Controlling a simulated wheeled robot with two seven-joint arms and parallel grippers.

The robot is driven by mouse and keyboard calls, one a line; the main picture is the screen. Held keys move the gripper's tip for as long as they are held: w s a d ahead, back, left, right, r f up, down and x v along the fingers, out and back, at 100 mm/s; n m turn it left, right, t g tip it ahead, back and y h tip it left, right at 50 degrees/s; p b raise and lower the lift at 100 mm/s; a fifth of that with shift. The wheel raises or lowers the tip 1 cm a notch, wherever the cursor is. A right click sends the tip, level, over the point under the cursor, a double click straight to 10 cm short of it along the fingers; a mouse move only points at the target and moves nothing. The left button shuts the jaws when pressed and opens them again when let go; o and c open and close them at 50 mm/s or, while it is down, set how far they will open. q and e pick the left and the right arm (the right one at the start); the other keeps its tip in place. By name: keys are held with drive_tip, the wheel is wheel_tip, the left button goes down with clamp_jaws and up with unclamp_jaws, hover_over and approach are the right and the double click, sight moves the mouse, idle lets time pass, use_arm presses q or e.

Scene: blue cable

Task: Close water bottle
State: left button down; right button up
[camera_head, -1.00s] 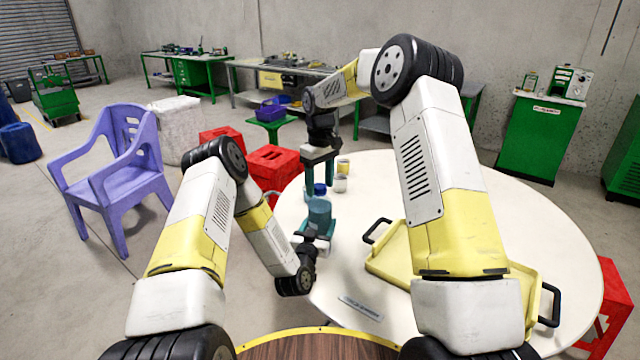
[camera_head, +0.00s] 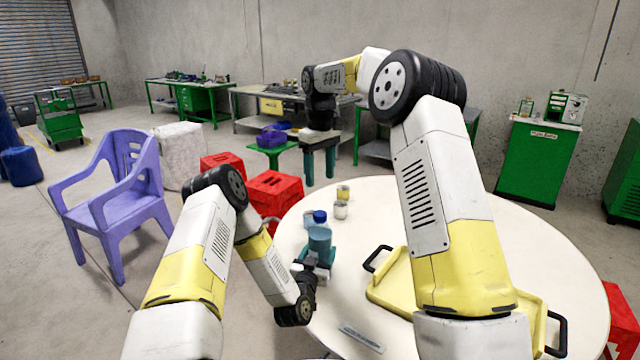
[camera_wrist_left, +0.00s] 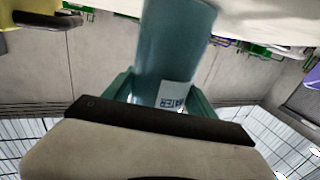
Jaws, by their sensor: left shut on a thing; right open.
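A teal water bottle (camera_head: 319,240) with a dark blue cap (camera_head: 320,216) stands upright at the left side of the round white table (camera_head: 480,225). The cap is on the bottle's top; I cannot tell how tightly it sits. My left gripper (camera_head: 318,262) is shut on the bottle's lower body. The left wrist view shows the bottle (camera_wrist_left: 178,50) between its teal fingers, with a small white label low on it. My right gripper (camera_head: 320,166) is open and empty, pointing down above and beyond the bottle, apart from the cap.
Small cans (camera_head: 341,209) stand just behind the bottle. A yellow tray (camera_head: 395,285) with black handles lies to the right, partly behind my right arm. Red crates (camera_head: 274,197) and a purple chair (camera_head: 118,190) stand left of the table.

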use_arm(q)
drive_tip(key=shift+c, duration=1.1)
unclamp_jaws()
drive_tip(key=v, duration=0.7)
drive_tip(key=shift+s+a, duration=0.15)
drive_tip(key=shift+s, duration=0.25)
